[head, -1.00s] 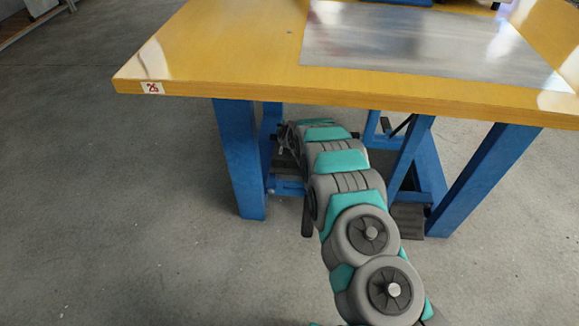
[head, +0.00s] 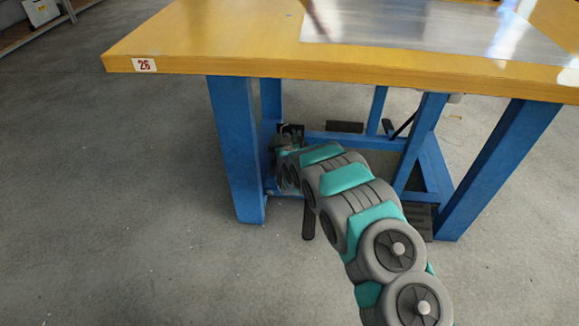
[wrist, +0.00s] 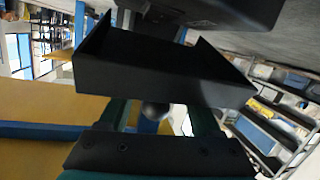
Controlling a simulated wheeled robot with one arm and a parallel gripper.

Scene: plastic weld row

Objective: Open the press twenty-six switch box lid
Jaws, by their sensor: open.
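The bench carries a "26" label (head: 144,65) on its front left corner. My gripper is at the far end of my arm, low under the bench beside the blue left legs, small and partly hidden in the head view. In the wrist view my gripper (wrist: 158,112) is open, with two dark teal fingers spread apart. A black tray-like part with raised sides, apparently the switch box lid (wrist: 160,72), lies across the fingertips and hides them. I cannot tell whether they touch it. A dark box body (wrist: 225,8) is above it. A round grey knob shows between the fingers.
The yellow bench top (head: 200,40) overhangs my arm, with a metal sheet (head: 420,25) on it. Blue legs (head: 237,150) and crossbars frame the space below. A black pedal-like block (head: 418,218) sits at the right. The floor at left is clear.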

